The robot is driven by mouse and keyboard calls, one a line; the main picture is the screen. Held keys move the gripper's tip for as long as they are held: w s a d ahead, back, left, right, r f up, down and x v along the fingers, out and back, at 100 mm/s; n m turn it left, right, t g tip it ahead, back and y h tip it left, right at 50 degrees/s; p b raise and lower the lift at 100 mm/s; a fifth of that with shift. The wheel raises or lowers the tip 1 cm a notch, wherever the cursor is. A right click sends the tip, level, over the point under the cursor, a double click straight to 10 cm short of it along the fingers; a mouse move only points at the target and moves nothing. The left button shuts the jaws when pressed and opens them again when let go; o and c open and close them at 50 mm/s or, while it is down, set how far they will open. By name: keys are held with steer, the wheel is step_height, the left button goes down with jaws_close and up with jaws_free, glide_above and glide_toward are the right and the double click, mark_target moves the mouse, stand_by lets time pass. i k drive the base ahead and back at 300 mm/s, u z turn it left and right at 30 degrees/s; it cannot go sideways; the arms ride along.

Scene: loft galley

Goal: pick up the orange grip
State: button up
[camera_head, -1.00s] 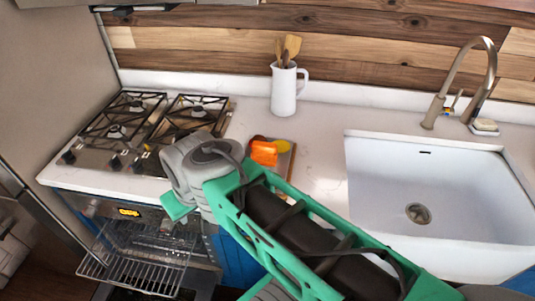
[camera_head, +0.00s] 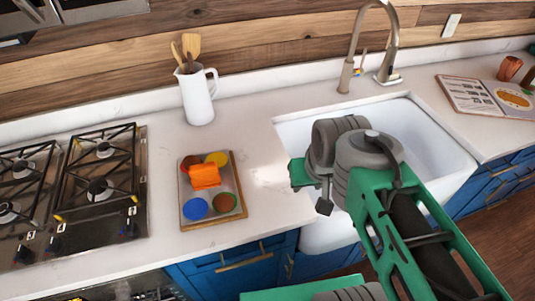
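The orange grip (camera_head: 205,175) is a small bright orange block. It lies on a board (camera_head: 212,222) on the white counter, left of the sink, among coloured round spots. My arm (camera_head: 385,185), green with grey joints, reaches over the front of the sink, to the right of the board and apart from it. My gripper's fingers cannot be made out in this view. Nothing covers the orange grip.
A white jug (camera_head: 197,97) with wooden utensils stands behind the board. The gas hob (camera_head: 100,185) is to its left. The sink (camera_head: 295,130) with a tall tap (camera_head: 350,60) is to the right. An open book (camera_head: 480,95) lies at far right.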

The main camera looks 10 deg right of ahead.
mark_target(206, 175)
steer(key=z, duration=0.55)
steer(key=k, duration=0.3)
steer(key=u, duration=1.3)
steer(key=i, duration=0.5)
steer(key=z, duration=0.05)
